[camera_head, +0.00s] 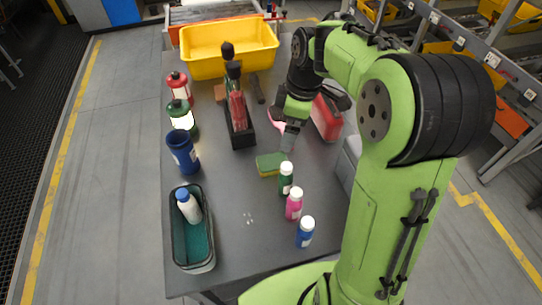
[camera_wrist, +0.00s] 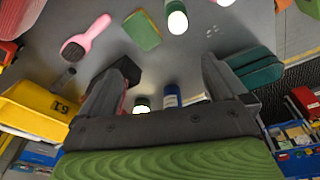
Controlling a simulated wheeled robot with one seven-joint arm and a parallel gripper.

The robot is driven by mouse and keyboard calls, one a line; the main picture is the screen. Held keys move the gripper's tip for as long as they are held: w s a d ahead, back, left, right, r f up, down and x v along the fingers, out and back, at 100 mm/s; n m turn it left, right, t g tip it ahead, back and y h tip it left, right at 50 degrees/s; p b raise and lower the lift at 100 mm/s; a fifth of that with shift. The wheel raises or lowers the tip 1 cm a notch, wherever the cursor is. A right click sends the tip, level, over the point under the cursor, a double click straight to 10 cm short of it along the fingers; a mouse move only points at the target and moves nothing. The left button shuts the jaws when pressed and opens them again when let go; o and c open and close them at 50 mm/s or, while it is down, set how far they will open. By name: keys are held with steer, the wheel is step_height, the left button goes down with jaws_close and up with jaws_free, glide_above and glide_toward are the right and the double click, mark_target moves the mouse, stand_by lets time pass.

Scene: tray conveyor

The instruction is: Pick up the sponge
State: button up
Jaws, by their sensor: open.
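The sponge (camera_head: 270,164) is green with a yellow side and lies flat on the grey table, left of the green bottle. It also shows near the top of the wrist view (camera_wrist: 142,30), ahead of the fingers and left of a bottle. My gripper (camera_head: 290,138) is above the table, just behind and to the right of the sponge in the head view. In the wrist view my gripper (camera_wrist: 168,72) has its two fingers spread wide with nothing held between them. The sponge is apart from both fingers.
Green (camera_head: 286,179), pink (camera_head: 294,205) and blue (camera_head: 305,233) bottles stand right of the sponge. A pink brush (camera_wrist: 86,38) and red box (camera_head: 328,118) lie near my gripper. A black caddy (camera_head: 240,139) stands behind left. An open tray (camera_head: 205,264) is front left. Table left of the sponge is clear.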

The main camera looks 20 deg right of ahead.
steer(key=w+d+f+n+g+y, duration=0.1)
steer(key=w+d+f+n+y, duration=0.15)
steer(key=w+f+n, duration=0.4)
steer(key=m, duration=0.2)
glide_above(274, 161)
steer(key=d, duration=0.2)
steer(key=shift+n+h, duration=0.25)
steer(key=f, duration=1)
steer(key=shift+w+f, duration=0.15)
steer(key=shift+w, duration=0.05)
steer(key=shift+s+b+x, duration=0.2)
steer(key=shift+b+x, duration=0.15)
steer(key=shift+x, duration=2.65)
steer(key=shift+a+f+b, duration=0.1)
steer(key=shift+f+b, duration=0.15)
steer(key=shift+b, duration=0.15)
steer(key=c, duration=1.1)
step_height(274, 161, up, 11)
steer(key=shift+f+p, duration=0.25)
steer(key=shift+p, duration=0.6)
steer(key=shift+c, duration=0.2)
